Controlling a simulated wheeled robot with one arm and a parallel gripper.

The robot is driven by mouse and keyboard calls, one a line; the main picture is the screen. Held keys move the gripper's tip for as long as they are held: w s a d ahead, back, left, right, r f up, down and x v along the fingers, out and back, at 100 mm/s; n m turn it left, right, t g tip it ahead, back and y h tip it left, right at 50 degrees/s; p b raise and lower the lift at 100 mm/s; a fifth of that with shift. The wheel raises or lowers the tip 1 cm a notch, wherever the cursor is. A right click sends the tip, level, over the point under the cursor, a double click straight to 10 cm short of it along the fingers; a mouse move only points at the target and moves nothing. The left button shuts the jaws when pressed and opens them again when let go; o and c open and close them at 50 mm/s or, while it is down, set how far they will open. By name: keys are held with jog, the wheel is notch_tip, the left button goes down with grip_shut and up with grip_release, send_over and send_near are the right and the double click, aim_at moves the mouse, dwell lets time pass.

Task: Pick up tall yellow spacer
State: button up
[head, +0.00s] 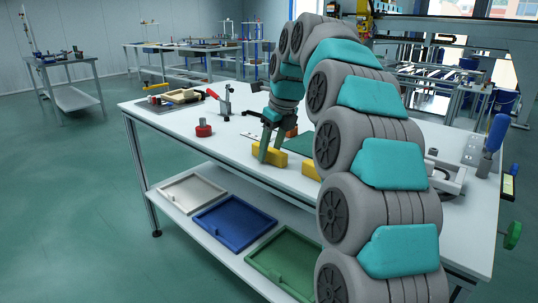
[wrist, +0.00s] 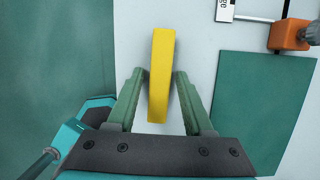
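A yellow spacer (head: 270,156) stands near the front edge of the white bench. In the wrist view the yellow spacer (wrist: 161,75) is a long bar running away from my gripper, slightly tilted. My gripper (head: 269,150) points down over it. In the wrist view the green fingers of my gripper (wrist: 158,74) are open, one on each side of the spacer, with narrow gaps visible. A second yellow block (head: 311,170) sits to the right in the head view, partly hidden by my arm. I cannot tell which of the two is taller.
A red knob (head: 203,128) and a red-handled clamp (head: 222,100) stand to the left. A green plate (wrist: 250,105) and an orange block (wrist: 289,35) lie to the right. White, blue (head: 233,222) and green trays are on the lower shelf. The bench edge is close.

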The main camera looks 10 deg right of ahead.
grip_shut()
jog(key=shift+r, duration=0.2)
dwell(0.6)
